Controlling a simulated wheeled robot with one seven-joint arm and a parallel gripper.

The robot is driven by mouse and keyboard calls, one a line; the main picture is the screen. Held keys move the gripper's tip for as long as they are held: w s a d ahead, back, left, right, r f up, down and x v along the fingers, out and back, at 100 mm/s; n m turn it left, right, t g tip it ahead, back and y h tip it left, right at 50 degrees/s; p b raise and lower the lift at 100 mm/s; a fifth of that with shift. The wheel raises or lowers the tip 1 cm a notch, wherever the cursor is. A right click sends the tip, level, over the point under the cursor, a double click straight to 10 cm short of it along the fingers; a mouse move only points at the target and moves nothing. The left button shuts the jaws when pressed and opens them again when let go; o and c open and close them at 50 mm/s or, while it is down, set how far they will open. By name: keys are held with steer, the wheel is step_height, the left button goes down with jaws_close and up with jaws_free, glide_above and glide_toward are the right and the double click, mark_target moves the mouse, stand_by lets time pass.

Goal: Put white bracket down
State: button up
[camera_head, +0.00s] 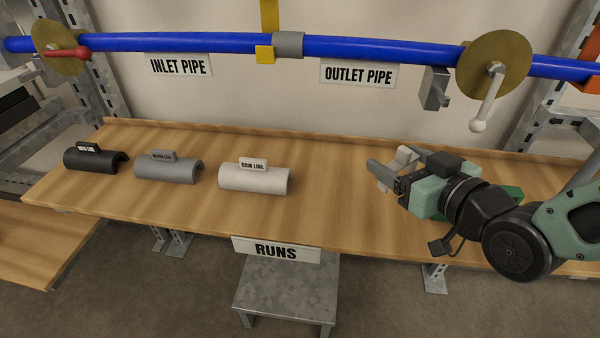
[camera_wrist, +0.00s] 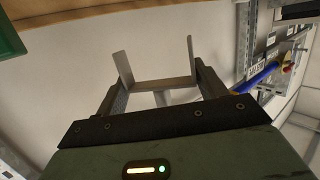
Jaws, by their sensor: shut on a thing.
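My gripper (camera_head: 388,174) is over the right part of the wooden bench and points left. It is shut on the white bracket (camera_head: 406,155), which shows only in part behind the fingers. In the wrist view the bracket (camera_wrist: 160,86) is a pale U shape with two upright arms, held between the two fingers (camera_wrist: 161,90). A short stem shows below its crossbar. I cannot tell for sure whether the bracket is touching the bench.
Black (camera_head: 97,160), grey (camera_head: 168,168) and white (camera_head: 255,178) half-pipe pieces lie on the left of the bench (camera_head: 330,205). Bare wood lies between the white piece and my gripper. A green tray (camera_head: 513,191) is partly behind my arm. A blue pipe (camera_head: 390,47) runs above.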

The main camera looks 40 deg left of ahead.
steer(key=shift+a, duration=0.1)
step_height(320, 180, down, 10)
steer(key=shift+b, duration=0.55)
steer(key=shift+f, duration=0.15)
steer(key=o, duration=0.9)
steer(key=shift+o, duration=0.2)
steer(key=shift+r, duration=0.3)
steer(key=v, duration=1.2)
steer(key=shift+f, duration=0.15)
